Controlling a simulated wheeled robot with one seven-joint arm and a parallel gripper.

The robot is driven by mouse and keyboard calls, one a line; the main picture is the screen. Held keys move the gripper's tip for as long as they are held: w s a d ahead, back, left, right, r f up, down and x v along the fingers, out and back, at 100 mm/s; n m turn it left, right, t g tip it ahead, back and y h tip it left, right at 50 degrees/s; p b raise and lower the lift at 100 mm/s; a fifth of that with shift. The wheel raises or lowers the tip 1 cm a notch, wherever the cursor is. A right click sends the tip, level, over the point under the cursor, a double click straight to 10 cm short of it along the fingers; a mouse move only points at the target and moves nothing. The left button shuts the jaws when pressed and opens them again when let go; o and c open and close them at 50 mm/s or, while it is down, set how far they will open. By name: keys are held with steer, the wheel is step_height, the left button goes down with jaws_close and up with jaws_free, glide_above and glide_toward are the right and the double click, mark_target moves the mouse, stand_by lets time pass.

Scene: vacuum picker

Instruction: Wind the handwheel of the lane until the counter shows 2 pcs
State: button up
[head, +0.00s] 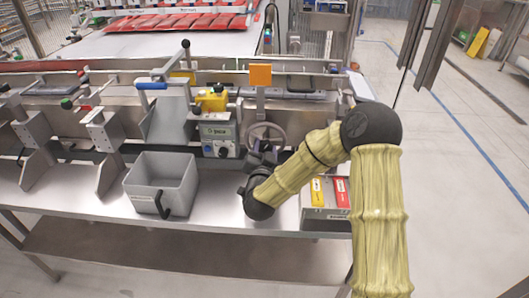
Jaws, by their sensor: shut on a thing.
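The handwheel (281,129) is a grey spoked ring on the front of the lane, right of the counter. The counter (217,132) is a small display on a grey box with knobs below it; its figure is too small to read surely. My gripper (262,150) is at the lower left part of the handwheel and shut on it. My wrist and arm hide the fingertips' exact hold, so I cannot tell whether they grip the rim or a handle.
A grey open bin (178,168) with a black handle stands on the steel bench (95,215) to the left. A box with yellow and red labels (329,200) is right of my wrist. An orange plate (260,75) rises above the handwheel. Metal guides line the lane.

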steer(key=shift+m+b, duration=0.75)
steer(key=shift+m, duration=0.95)
steer(key=shift+w+r, duration=0.1)
steer(key=o, duration=1)
steer(key=shift+c, duration=0.2)
